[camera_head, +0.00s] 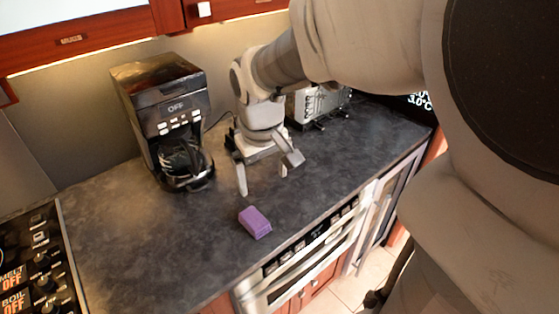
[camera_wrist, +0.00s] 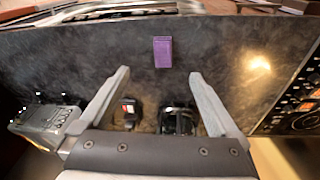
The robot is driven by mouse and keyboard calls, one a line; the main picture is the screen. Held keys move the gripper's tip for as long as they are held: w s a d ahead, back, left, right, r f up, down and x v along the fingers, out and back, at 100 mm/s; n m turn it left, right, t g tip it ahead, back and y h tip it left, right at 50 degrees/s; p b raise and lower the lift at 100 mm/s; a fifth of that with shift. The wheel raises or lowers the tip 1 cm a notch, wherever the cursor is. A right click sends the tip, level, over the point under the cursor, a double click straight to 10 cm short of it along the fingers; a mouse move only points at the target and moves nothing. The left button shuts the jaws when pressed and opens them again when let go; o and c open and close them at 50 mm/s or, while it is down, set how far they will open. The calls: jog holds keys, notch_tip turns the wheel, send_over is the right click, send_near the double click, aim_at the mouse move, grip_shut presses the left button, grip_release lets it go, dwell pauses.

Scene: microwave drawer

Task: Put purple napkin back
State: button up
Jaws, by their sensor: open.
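The purple napkin (camera_head: 255,222) is a small purple block-like thing lying on the dark countertop near its front edge. It also shows in the wrist view (camera_wrist: 162,52), up past the fingertips and near the middle. My gripper (camera_head: 262,183) is open and empty above the counter, behind the napkin and a little to its right in the head view. Its two fingers (camera_wrist: 159,75) show spread apart in the wrist view. Nothing is between them at their tips, and the napkin is not touched.
A black coffee maker (camera_head: 165,120) stands on the counter to the left of my gripper. A toaster-like appliance (camera_head: 318,103) stands behind it on the right. A stove panel (camera_head: 40,260) is at the far left. The counter (camera_head: 150,250) around the napkin is clear.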

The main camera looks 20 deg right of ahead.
jog(key=s+r+m+t, duration=0.1)
jog(key=s+r+t, duration=0.2)
jog(key=s+r, duration=0.3)
jog(key=s, duration=0.5)
jog(key=shift+s+a+r+m+y, duration=0.3)
jog(key=shift+s+m, duration=0.1)
dwell(0.6)
